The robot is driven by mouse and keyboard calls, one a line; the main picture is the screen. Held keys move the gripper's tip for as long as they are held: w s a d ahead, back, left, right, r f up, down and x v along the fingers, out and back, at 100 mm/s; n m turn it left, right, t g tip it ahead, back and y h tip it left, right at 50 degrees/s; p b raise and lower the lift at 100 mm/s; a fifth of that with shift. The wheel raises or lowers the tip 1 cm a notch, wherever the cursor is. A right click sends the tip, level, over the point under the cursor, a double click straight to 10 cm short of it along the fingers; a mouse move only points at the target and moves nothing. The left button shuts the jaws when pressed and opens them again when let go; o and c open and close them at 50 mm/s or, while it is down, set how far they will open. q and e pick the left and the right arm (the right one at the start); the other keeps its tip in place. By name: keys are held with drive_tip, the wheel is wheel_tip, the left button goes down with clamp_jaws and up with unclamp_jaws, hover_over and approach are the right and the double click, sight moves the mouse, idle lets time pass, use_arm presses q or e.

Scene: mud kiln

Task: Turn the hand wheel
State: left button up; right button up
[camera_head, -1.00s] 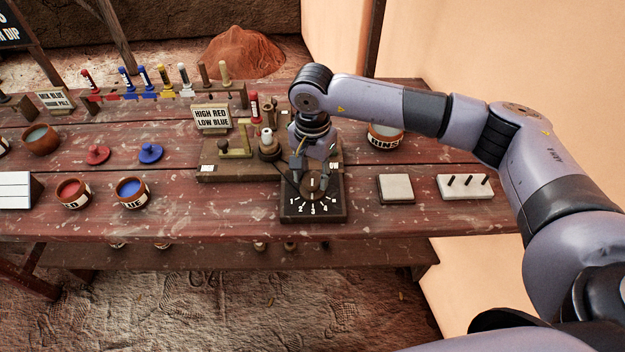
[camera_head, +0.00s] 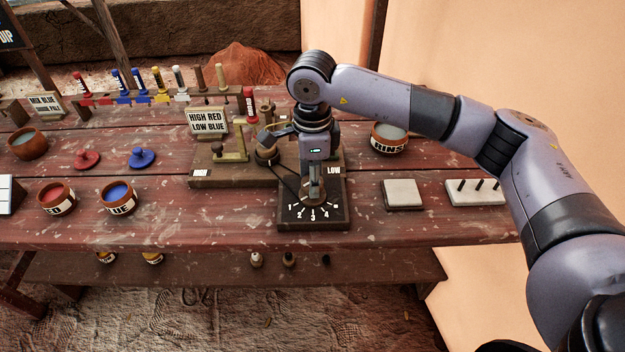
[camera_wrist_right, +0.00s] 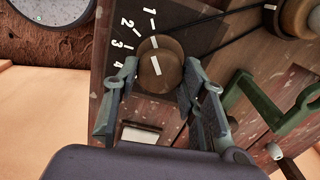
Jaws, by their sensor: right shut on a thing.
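The hand wheel (camera_wrist_right: 168,78) is a small round brown wooden knob with a white mark, in the middle of a dark dial block (camera_head: 340,212) with a white numbered scale. My right gripper (camera_head: 313,196) points down over the block and hides most of the wheel in the head view. In the right wrist view its two fingers (camera_wrist_right: 160,72) are on either side of the wheel, shut on it. The number that the white mark meets cannot be read for certain. My left gripper is in neither view.
Behind the block stands a wooden stand with a brass lever (camera_head: 232,145) and a "HIGH RED LOW BLUE" sign (camera_head: 207,121). Red (camera_head: 55,197) and blue (camera_head: 118,197) paint pots are at left. A pale square tile (camera_head: 403,194), a peg block (camera_head: 474,191) and a rinse pot (camera_head: 389,138) are at right.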

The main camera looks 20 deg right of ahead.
drive_tip(key=shift+m, duration=0.7)
drive_tip(key=shift+b, duration=0.35)
drive_tip(key=o, duration=1.2)
drive_tip(key=shift+c, duration=0.2)
wheel_tip(320, 180, up, 12)
